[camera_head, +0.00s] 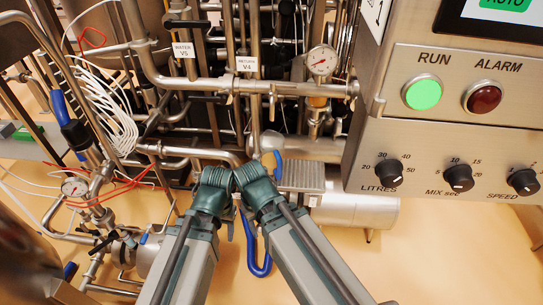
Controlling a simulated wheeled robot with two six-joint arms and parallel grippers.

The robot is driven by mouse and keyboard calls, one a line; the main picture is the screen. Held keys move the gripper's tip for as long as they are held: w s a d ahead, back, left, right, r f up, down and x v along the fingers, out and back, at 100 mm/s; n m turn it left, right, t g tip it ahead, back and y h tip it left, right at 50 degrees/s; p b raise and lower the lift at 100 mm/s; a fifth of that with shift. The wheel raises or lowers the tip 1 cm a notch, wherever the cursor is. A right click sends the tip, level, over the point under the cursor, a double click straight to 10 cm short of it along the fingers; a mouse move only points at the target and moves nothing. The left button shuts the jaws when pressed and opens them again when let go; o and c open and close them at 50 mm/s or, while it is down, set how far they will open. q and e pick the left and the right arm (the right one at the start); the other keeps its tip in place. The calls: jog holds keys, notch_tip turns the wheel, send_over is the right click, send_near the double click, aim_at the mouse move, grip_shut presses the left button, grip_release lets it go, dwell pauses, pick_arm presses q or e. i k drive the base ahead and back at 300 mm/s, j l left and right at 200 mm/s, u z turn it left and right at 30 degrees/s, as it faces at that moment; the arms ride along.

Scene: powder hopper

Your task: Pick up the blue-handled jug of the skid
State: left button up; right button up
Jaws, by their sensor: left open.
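A curved blue piece (256,262), possibly the jug's handle, shows between my two forearms, low in the middle of the head view. I cannot make out a jug body; my arms cover much of that area. My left gripper (215,180) is at the end of the left grey-green arm, above and left of the blue piece. It is open, with nothing seen in it. My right gripper (249,178) is close beside it, at the end of the other arm. Its fingers are not clear. Neither gripper visibly touches the blue piece.
The skid's steel pipes (190,82) and valves fill the area ahead. A pressure gauge (322,60) hangs there. A control panel (455,120) with a lit green button juts in at right. A steel cylinder (358,211) lies below it. The tan floor (440,255) is clear at lower right.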

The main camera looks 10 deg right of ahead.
aim_at(273, 144)
jog(key=i+j, duration=0.2)
jog(key=j, duration=0.2)
jog(key=i+j, duration=0.15)
jog(key=j, duration=0.2)
jog(key=i+j+z, duration=0.1)
jog(key=j, duration=0.3)
jog(key=i, duration=0.1)
